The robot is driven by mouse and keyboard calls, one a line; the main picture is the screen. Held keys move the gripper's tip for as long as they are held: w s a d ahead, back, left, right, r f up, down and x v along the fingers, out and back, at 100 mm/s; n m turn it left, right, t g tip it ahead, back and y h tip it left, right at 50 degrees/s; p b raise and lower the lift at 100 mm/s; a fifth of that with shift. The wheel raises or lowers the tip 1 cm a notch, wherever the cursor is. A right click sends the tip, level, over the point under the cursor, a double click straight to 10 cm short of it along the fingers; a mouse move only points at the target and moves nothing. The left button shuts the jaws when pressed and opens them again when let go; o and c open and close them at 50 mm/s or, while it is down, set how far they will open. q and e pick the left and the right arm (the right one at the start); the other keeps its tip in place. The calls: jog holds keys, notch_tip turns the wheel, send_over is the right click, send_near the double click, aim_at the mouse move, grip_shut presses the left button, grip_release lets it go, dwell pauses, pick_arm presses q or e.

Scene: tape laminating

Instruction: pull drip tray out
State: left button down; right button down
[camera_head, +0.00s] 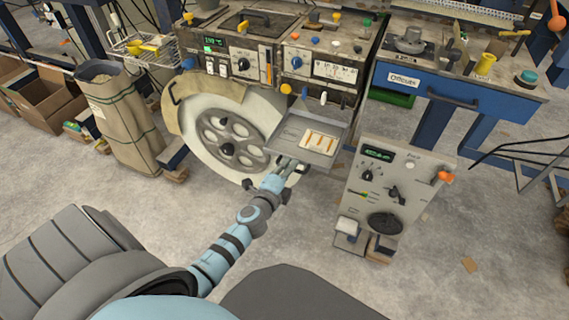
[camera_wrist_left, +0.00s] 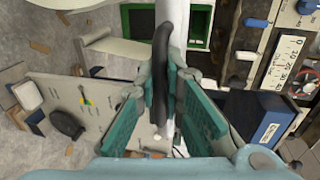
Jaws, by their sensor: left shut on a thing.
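The drip tray (camera_head: 286,133) is a shallow grey metal tray, sticking out level from the front of the laminating machine (camera_head: 268,60), below its dial panels. A pale piece with several orange strips (camera_head: 319,141) shows inside it. My left gripper (camera_head: 288,166) is at the tray's near edge, shut on its handle. In the left wrist view, the teal finger pads (camera_wrist_left: 163,105) close around the dark bar-shaped handle (camera_wrist_left: 161,62). The tray's edge shows there as a pale upright band (camera_wrist_left: 179,25). The tray's back end is hard to make out. My right gripper is not in view.
A large pale spoked wheel (camera_head: 222,133) stands left of the tray. A grey control box (camera_head: 378,190) stands on the floor close to its right. A blue workbench (camera_head: 460,100) is farther right, a brown sack (camera_head: 122,118) at left.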

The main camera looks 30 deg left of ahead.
pick_arm(q)
jog(key=c, duration=1.7)
grip_release()
jog(key=shift+s, duration=0.1)
jog(key=v, duration=1.2)
